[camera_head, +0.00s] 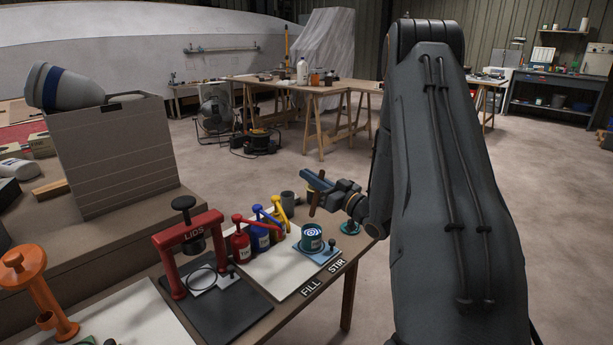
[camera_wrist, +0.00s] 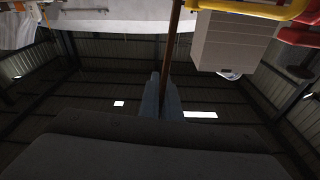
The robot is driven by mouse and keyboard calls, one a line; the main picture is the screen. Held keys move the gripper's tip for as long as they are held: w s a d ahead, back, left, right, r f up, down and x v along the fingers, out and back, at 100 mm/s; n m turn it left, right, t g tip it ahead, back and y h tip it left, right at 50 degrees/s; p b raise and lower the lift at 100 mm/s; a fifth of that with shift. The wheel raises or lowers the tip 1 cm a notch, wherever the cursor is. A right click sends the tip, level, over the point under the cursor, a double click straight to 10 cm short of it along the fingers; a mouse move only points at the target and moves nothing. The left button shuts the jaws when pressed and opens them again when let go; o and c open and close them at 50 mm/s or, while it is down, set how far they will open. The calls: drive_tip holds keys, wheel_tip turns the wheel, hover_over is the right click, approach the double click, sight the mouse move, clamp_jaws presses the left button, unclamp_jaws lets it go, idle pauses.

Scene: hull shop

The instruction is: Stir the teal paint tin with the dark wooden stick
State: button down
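The teal paint tin (camera_head: 311,239) stands open and upright on a small light blue base near the table's front edge, with a pale swirl inside its rim. The dark wooden stick (camera_head: 318,200) is held in my gripper (camera_head: 318,184), above and behind the tin and apart from it. The stick also shows in the wrist view (camera_wrist: 173,40), running up between my two fingers (camera_wrist: 168,95), which are closed around it. The stick's far end is out of the wrist view.
Red (camera_head: 240,245), blue (camera_head: 260,236) and yellow (camera_head: 278,216) pump bottles stand left of the tin. A red lid press (camera_head: 188,240) is further left. A grey cup (camera_head: 289,200) is behind.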

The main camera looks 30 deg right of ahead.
wheel_tip(320, 180, down, 10)
drive_tip(key=b, duration=0.5)
drive_tip(key=shift+w+f, duration=0.15)
idle(0.6)
drive_tip(key=shift+d+b, duration=0.1)
drive_tip(key=shift+b, duration=0.2)
